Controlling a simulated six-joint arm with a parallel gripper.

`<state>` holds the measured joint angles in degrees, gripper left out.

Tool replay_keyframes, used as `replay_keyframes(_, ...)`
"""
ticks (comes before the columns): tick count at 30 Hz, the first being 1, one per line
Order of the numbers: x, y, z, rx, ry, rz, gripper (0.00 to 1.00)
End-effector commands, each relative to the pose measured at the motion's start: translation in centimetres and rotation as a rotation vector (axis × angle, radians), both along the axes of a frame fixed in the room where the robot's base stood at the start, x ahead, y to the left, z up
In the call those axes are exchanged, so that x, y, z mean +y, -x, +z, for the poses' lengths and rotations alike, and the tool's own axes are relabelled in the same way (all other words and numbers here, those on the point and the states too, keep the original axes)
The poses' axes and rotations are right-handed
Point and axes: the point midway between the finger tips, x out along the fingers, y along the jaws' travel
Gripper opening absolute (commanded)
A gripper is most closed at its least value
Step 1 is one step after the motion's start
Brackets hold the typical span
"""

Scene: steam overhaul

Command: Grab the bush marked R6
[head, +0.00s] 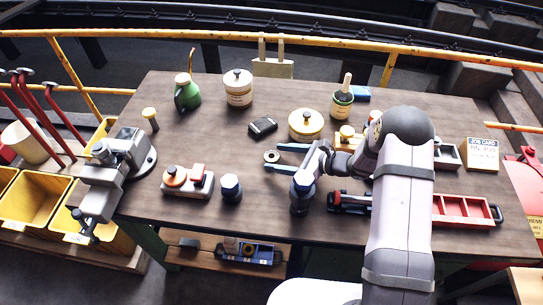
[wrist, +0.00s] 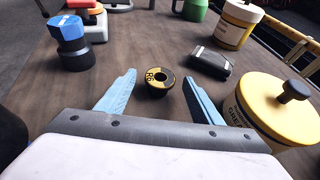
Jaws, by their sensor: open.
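The bush, a short dark ring with a yellow marked top face and a centre hole, lies on the bench; it shows in the wrist view (wrist: 159,80) with a mark that looks like R6. In the wrist view my gripper (wrist: 159,78) has one finger on each side of the bush, with gaps visible. Nothing is held.
A yellow-lidded grease tin (wrist: 270,108) stands close right of my fingers in the wrist view. A dark block (wrist: 208,64) lies beyond. A blue-capped dark piece (head: 231,188) and an orange-and-red device (head: 188,181) stand near the front edge. A vice (head: 128,150) is at the left end.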

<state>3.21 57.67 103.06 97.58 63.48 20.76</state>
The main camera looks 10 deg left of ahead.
Motion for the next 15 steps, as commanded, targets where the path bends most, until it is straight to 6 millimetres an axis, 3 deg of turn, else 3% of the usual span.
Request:
replay_keyframes(7, 2.4, -0.8, -0.9, 0.001, 0.001, 0.001, 0.60)
replay_keyframes(15, 2.9, -1.1, -1.3, 0.000, 0.000, -0.001, 0.60)
